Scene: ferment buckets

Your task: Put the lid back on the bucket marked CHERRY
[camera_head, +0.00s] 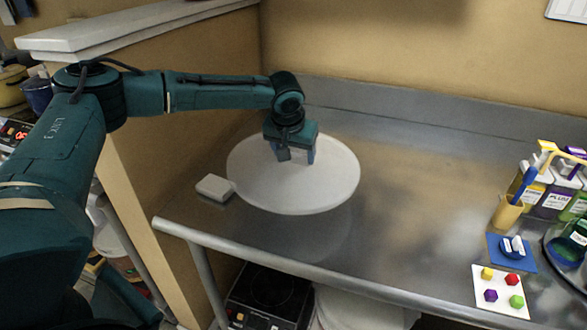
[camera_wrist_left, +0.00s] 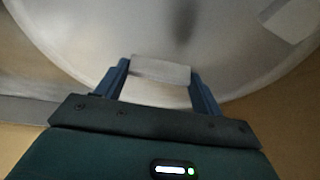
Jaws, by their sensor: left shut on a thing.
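A large round white lid (camera_head: 250,185) is over the steel counter at the back left. A reflection shows on the steel below its near edge, so it seems raised. My left gripper (camera_head: 298,155) points down at the lid's middle and is shut on it. In the left wrist view, the fingers (camera_wrist_left: 160,82) close on a pale block that looks like the lid's handle (camera_wrist_left: 160,70), with the lid (camera_wrist_left: 120,30) filling the background. I can read no CHERRY mark, and I cannot pick out that bucket. My right gripper is not in view.
A small pale block (camera_head: 214,188) lies on the counter (camera_head: 420,200) by the lid's left edge. Labelled bottles (camera_head: 553,195), a tan cup (camera_head: 507,212) and a white card with coloured pieces (camera_head: 500,291) stand at right. A wooden partition (camera_head: 190,90) rises at left. The counter's middle is clear.

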